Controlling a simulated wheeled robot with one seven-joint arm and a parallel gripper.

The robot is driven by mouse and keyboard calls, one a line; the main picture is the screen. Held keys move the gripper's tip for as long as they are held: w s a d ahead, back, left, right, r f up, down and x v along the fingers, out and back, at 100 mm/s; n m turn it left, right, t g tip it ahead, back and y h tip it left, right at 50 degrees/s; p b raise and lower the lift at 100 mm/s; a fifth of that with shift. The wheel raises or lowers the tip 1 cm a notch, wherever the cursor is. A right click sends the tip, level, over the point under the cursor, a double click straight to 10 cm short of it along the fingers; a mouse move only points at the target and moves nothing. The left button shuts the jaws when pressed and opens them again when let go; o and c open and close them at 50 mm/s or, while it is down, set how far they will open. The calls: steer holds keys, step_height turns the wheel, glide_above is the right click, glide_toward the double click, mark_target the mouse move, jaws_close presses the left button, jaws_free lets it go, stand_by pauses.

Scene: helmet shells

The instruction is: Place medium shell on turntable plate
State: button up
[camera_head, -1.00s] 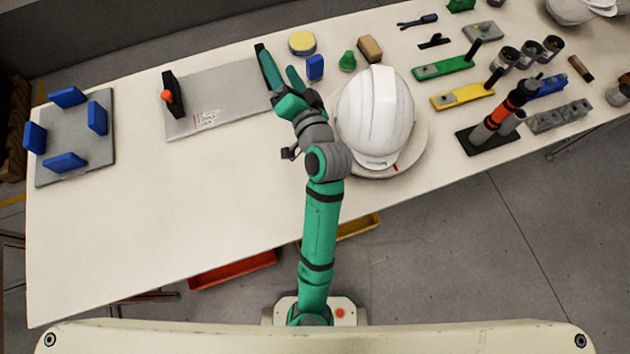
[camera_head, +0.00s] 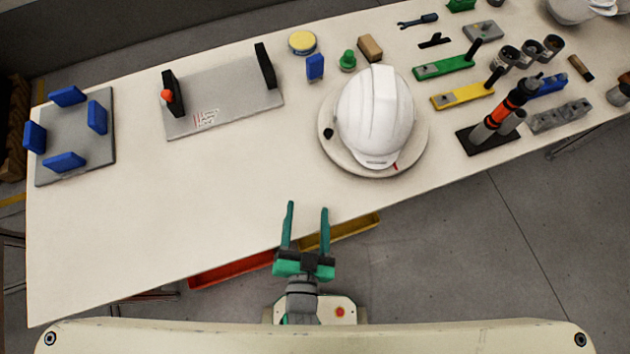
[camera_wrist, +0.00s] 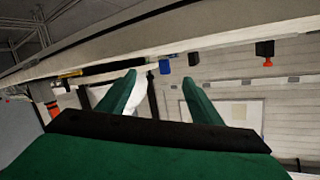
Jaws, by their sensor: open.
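The white shell (camera_head: 375,115) sits on the round turntable plate (camera_head: 340,160) near the middle of the table in the head view. The plate's rim shows around it, with a small black knob at its left and a red mark at its front edge. My gripper (camera_head: 307,208) is open and empty at the table's front edge, below and left of the plate and clear of the shell. In the wrist view the green fingers (camera_wrist: 160,88) are apart, with part of the white shell (camera_wrist: 135,100) behind the left finger.
A grey plate with black uprights (camera_head: 225,98) and a grey base with blue blocks (camera_head: 75,140) stand to the left. Tools and fixtures (camera_head: 495,115) crowd the right side. Other white shells (camera_head: 575,10) lie at the far right. The front-left tabletop (camera_head: 170,210) is clear.

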steer(key=s+d+r+n, duration=0.1)
steer(key=s+n, duration=0.3)
steer(key=s, duration=0.5)
steer(key=shift+d+r+y, duration=0.35)
steer(key=shift+d+y, duration=0.05)
steer(key=shift+d, duration=0.05)
stand_by(0.6)
